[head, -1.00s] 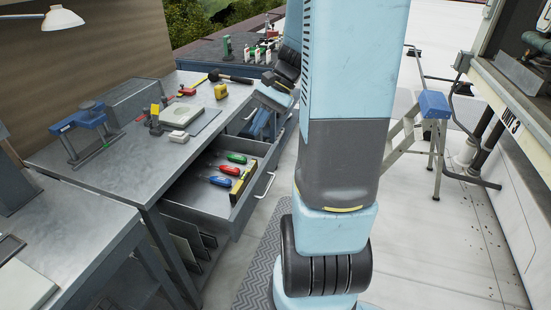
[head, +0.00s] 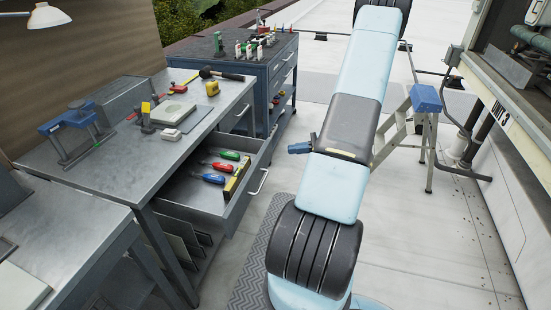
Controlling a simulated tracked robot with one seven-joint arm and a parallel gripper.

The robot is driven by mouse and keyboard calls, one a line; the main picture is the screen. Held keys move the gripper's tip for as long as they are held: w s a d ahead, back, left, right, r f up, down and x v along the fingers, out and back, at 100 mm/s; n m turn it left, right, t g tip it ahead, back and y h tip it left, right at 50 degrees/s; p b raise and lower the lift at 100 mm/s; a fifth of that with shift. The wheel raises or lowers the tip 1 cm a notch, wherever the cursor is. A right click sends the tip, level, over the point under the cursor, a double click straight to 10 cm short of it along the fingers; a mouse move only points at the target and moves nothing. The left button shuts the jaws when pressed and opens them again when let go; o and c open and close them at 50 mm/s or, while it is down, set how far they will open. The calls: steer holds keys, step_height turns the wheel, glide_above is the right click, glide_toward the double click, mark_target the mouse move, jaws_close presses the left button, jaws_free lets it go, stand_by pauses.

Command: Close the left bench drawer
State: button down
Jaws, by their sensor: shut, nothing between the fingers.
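The bench drawer (head: 232,213) stands pulled out from under the grey workbench (head: 135,165). Its metal bar handle (head: 260,181) is on the front panel at the right. Inside lie a green-handled tool (head: 229,156), a red-handled tool (head: 223,167), a blue-handled tool (head: 213,179) and a yellow level (head: 237,178). I cannot make out my gripper in the head view. My arm rises right of the drawer, clear of its front in the picture.
A second handle (head: 242,115) shows farther along the bench. A blue tool cabinet (head: 262,75) stands behind. A blue-topped stepladder (head: 426,98) is right of my arm. A small blue piece (head: 300,148) beside my arm is unclear. Floor before the drawer is clear.

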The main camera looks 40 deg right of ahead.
mark_target(268, 156)
steer(key=s+d+f+m+t+h, duration=0.2)
steer(key=s+d+f+m+t, duration=0.1)
steer(key=d+f+m+t, duration=0.4)
steer(key=w+a, duration=0.3)
steer(key=w+a+n+g, duration=0.1)
steer(key=w+a, duration=0.2)
steer(key=w, duration=0.1)
steer(key=w+a+g, duration=0.1)
steer(key=w+a, duration=0.3)
steer(key=shift+f+n, duration=0.4)
